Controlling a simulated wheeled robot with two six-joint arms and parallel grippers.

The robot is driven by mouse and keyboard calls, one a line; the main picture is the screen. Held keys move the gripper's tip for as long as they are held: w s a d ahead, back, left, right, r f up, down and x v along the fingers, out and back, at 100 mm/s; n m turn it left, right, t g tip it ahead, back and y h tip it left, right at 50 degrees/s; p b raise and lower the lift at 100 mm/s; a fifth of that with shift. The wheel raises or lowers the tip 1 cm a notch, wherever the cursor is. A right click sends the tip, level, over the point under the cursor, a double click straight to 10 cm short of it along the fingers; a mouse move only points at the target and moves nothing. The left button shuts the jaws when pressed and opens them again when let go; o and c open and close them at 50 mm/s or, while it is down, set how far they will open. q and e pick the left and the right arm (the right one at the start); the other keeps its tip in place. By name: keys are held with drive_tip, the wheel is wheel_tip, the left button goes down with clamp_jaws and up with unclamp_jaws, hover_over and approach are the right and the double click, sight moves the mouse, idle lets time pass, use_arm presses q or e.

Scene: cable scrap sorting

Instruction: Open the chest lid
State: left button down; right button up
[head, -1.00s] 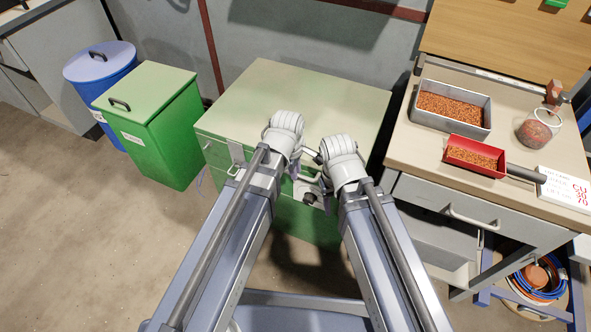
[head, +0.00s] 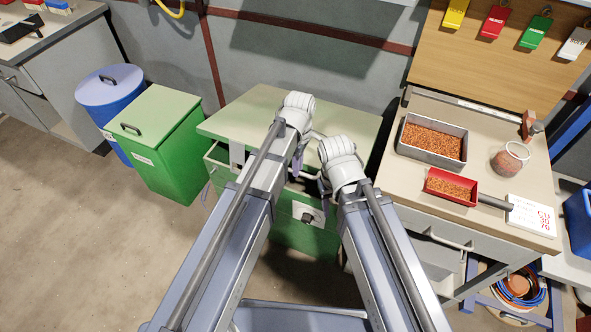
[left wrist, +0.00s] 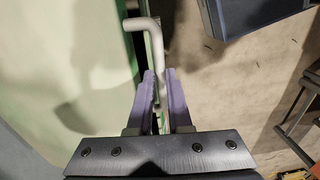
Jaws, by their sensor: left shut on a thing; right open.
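The green chest stands in front of me, its pale green lid (head: 285,118) raised part way at the front. A dark gap shows between the lid and the open rim of the chest body (head: 322,240). My left gripper (head: 297,166) is at the lid's front edge. In the left wrist view its purple fingers (left wrist: 161,88) are shut on a bent grey handle (left wrist: 153,42). My right gripper (head: 322,186) is open, close beside it on the right, in front of the gap. My arms hide much of the chest front.
A lidded green bin (head: 152,140) and a blue barrel (head: 112,95) stand to the left. A workbench at the right holds a grey tray (head: 432,142), a red scoop (head: 452,187) and a jar (head: 510,158). A wall is behind the chest.

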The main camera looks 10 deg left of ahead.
use_arm(q)
drive_tip(key=w+d+r+p, duration=0.1)
drive_tip(key=w+r+p, duration=0.3)
drive_tip(key=r+p, duration=0.3)
drive_tip(key=w+d+r+p, duration=0.2)
drive_tip(key=w+r+p, duration=0.2)
drive_tip(key=r+p, duration=0.2)
drive_tip(key=shift+w+r+p, duration=0.4)
drive_tip(key=shift+r, duration=1)
drive_tip(key=c, duration=1.1)
unclamp_jaws()
drive_tip(key=shift+w+f, duration=0.1)
drive_tip(key=shift+f, duration=0.05)
drive_tip(key=shift+o, duration=1.3)
wheel_tip(320, 180, up, 8)
drive_tip(key=p, duration=0.8)
